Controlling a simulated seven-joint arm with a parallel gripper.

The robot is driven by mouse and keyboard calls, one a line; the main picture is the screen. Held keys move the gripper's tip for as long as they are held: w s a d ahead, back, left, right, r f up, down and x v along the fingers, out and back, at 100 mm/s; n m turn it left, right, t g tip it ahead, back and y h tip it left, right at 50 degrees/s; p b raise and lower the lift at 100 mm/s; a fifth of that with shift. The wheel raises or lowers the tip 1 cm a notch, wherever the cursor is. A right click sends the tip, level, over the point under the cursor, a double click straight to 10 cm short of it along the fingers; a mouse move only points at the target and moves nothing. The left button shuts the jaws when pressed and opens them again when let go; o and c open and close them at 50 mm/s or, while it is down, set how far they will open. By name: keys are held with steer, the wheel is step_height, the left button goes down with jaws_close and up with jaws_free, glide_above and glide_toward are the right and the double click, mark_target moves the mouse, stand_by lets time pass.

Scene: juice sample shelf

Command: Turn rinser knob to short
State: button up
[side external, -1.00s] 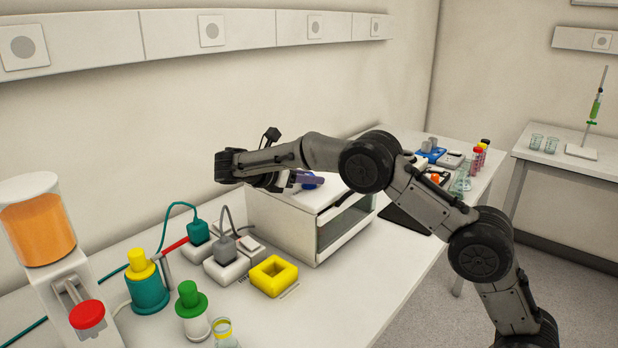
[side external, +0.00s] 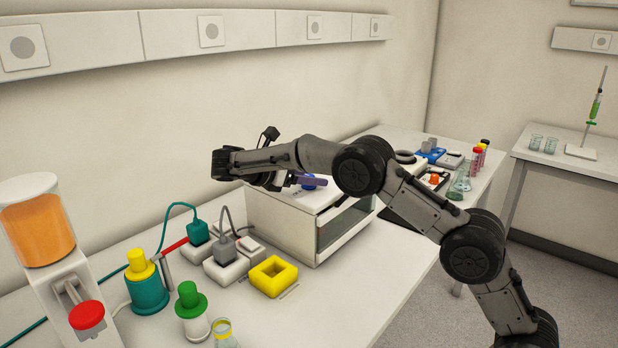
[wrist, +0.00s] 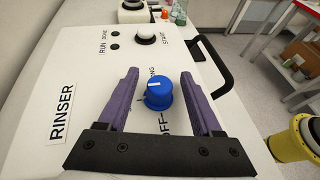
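The white rinser (side external: 283,222) stands on the bench; its labelled top fills much of the wrist view (wrist: 75,75). Its blue knob (wrist: 158,95) has a white line on its top and sits between my gripper's purple fingers, with a clear gap on each side. "OFF" shows on the near side of the knob and "LONG" on the far side, partly hidden. The "SHORT" label cannot be made out. My gripper (wrist: 160,75) is open and empty over the rinser top. In the side view, my gripper (side external: 311,181) partly covers the knob (side external: 306,185).
A white START button (wrist: 145,34) and two dark RUN and DONE lights (wrist: 115,40) are on the rinser top. A black handle (wrist: 218,62) runs along its edge. A yellow block (side external: 272,291) and plugged sockets (side external: 226,262) stand near the rinser.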

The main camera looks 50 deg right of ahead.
steer(key=shift+a, duration=0.1)
steer(key=v, duration=0.7)
steer(key=shift+a+r, duration=0.1)
steer(key=shift+a, duration=0.1)
steer(key=shift+d, duration=0.1)
